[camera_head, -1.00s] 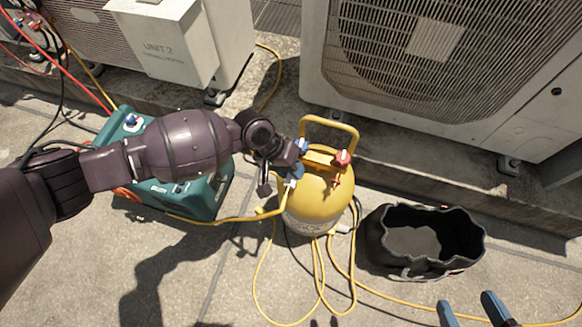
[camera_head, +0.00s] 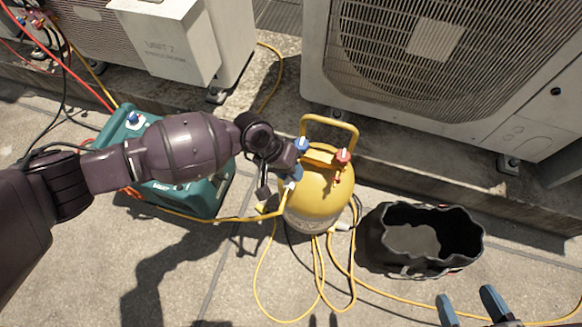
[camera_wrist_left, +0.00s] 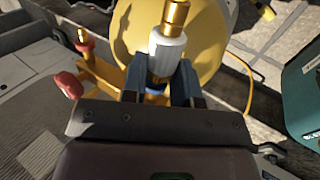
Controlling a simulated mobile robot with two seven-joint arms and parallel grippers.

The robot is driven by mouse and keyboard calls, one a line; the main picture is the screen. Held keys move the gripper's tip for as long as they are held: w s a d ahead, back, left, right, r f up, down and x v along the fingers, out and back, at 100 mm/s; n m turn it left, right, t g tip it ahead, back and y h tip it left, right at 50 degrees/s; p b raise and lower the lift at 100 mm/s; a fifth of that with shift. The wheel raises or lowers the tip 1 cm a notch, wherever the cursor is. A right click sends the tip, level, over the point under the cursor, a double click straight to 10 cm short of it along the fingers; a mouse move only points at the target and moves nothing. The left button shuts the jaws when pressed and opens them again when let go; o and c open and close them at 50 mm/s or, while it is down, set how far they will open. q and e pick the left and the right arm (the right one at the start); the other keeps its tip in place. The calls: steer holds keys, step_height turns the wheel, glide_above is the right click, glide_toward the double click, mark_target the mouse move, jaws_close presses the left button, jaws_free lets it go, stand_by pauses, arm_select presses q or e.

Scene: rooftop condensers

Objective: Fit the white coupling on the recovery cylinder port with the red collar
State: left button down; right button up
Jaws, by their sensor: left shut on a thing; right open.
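The yellow recovery cylinder (camera_head: 315,205) stands upright with a blue knob (camera_head: 301,144) and a red knob (camera_head: 343,156) on top; the red knob is at the left in the left wrist view (camera_wrist_left: 68,85). A brass port with a red collar (camera_wrist_left: 84,42) is free of any coupling. My left gripper (camera_head: 294,173) is at the blue-knob side, shut on the white coupling (camera_wrist_left: 168,50), which has a brass end. A blue ring (camera_wrist_left: 155,92) shows behind it between the fingers; I cannot tell whether they touch. My right gripper (camera_head: 468,307) is open and empty at the lower right.
A black open bag (camera_head: 375,240) stands right of the cylinder. A teal machine (camera_head: 200,198) is behind my left arm. Yellow hoses (camera_head: 262,270) loop over the paving. Condenser units (camera_head: 440,60) line the back.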

mark_target(285, 185)
arm_select(q)
steer(key=shift+s+a+r+p, duration=0.1)
steer(key=shift+s+a+p, duration=0.2)
steer(key=shift+s+p, duration=0.4)
steer(key=shift+s+a+p, duration=0.25)
steer(key=shift+s+p, duration=0.1)
steer(key=shift+s, duration=0.65)
arm_select(e)
steer(key=shift+w+r+t, duration=0.2)
steer(key=shift+w+r, duration=0.15)
steer(key=shift+r, duration=0.4)
steer(key=shift+w+r+t, duration=0.2)
steer(key=shift+w+r, duration=0.1)
steer(key=shift+r, duration=0.4)
